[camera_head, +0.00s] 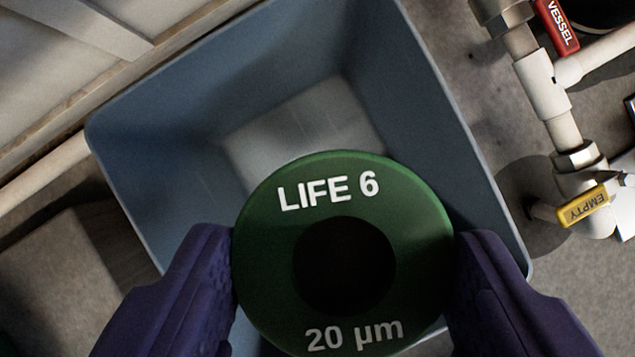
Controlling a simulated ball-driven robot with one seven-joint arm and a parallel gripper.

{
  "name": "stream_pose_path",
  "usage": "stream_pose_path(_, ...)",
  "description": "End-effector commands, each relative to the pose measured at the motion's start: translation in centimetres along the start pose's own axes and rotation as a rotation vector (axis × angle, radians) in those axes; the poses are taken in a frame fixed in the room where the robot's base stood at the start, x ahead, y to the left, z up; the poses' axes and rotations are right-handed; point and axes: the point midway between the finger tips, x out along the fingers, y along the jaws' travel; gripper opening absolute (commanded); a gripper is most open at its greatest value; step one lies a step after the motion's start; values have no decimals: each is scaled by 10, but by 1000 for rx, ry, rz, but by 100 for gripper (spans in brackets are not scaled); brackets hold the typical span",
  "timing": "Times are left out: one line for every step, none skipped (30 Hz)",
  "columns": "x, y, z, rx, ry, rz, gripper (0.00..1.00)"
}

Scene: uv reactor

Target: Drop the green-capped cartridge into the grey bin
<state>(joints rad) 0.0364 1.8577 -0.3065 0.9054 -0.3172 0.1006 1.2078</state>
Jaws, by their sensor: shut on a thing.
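The green-capped cartridge (264,262) shows its round green end face, marked "LIFE 6" and "20 µm", with a dark hole in the middle. My gripper (344,258) has purple fingers pressed on its left and right sides, shut on it. The cartridge's body below the cap is hidden. The grey bin (165,140), blue-grey and square with rounded corners, lies open beneath the cartridge. Its pale floor looks empty where it shows. The cartridge overlaps the bin's lower part in the picture; how high it is above the rim I cannot tell.
Pipes with valves stand right of the bin, with a red "VESSEL" handle (558,26) and a yellow "EMPTY" tag (584,207). A pale pipe (45,172) and a panelled wall (50,60) lie at the left. Concrete floor surrounds the bin.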

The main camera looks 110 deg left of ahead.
Motion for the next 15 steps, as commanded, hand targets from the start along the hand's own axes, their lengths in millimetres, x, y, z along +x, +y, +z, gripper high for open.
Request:
stream_pose_path(5, 1, 3, -1, 0, 0, 12)
stream_pose_path(6, 1, 4, -1, 1, -1, 12)
stream_pose_path(7, 1, 5, 0, 1, -1, 12)
stream_pose_path(7, 2, 6, 0, 1, -1, 12)
stream_pose_path(7, 2, 6, 0, 1, -2, 12)
stream_pose_path(7, 2, 6, 1, 1, -2, 12)
stream_pose_path(7, 2, 6, 1, 1, -2, 12)
stream_pose_path(7, 2, 5, 1, 1, -2, 12)
stream_pose_path(7, 2, 5, 1, 1, -2, 12)
stream_pose_path(7, 2, 5, 1, 1, -2, 12)
stream_pose_path(7, 2, 5, 1, 1, -2, 68)
stream_pose_path(7, 2, 5, 1, 1, -2, 77)
stream_pose_path(7, 2, 5, 1, 1, -2, 84)
stream_pose_path(7, 2, 5, 1, 1, -2, 91)
stream_pose_path(7, 2, 5, 1, 1, -2, 93)
